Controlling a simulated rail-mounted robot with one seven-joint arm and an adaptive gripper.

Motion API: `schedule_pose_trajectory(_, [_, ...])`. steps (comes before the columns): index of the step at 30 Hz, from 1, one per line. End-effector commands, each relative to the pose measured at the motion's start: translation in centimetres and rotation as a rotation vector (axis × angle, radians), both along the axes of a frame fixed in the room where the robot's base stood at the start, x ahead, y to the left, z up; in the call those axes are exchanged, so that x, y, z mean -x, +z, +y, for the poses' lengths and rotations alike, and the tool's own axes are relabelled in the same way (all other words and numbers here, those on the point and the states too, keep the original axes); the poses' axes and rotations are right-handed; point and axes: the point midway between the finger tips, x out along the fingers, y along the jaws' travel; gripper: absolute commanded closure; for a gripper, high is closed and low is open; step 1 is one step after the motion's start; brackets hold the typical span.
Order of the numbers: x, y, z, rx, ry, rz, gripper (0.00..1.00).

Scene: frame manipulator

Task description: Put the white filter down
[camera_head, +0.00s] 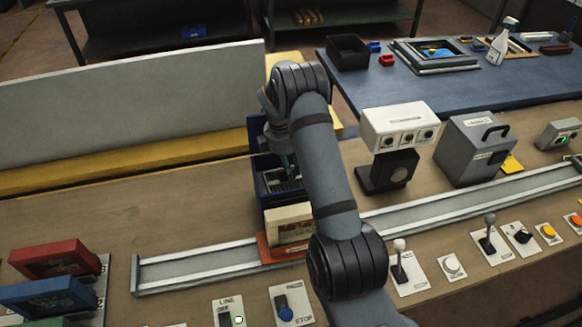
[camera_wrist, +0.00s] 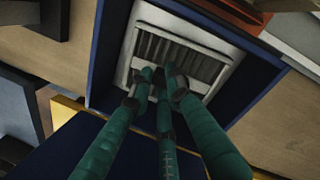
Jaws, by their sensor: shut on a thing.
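The white filter, a pale square frame with grey slats, lies within the blue bin's walls in the wrist view (camera_wrist: 215,45). In the head view only a small part of it shows, under my gripper (camera_head: 290,170). The blue bin (camera_head: 257,165) stands behind the rail; its blue wall also shows in the wrist view (camera_wrist: 108,45). My gripper's green fingers (camera_wrist: 160,82) are closed together at the filter's near middle and are shut on it. Whether the filter rests on the bin's floor cannot be told.
A cream box (camera_head: 288,222) on an orange carriage (camera_head: 283,252) sits on the rail (camera_head: 200,262) in front of the bin. A white three-knob box (camera_head: 398,125) stands to the right. Red and blue trays (camera_head: 52,260) are at left. Switches line the front.

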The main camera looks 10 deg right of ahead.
Motion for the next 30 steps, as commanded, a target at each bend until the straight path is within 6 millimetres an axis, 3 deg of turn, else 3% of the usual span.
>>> schedule_pose_trajectory(13, [-0.14,-0.62,-0.01,-0.001,0.000,-0.001,1.00])
schedule_pose_trajectory(14, [-0.15,-0.46,-0.01,-0.001,0.000,-0.001,0.81])
schedule_pose_trajectory(15, [-0.15,-0.43,-0.01,-0.001,0.000,-0.001,0.79])
schedule_pose_trajectory(23, [-0.14,-0.41,-0.01,-0.001,-0.001,-0.001,0.64])
schedule_pose_trajectory(30, [-0.14,-0.37,0.00,-0.001,0.000,-0.001,0.64])
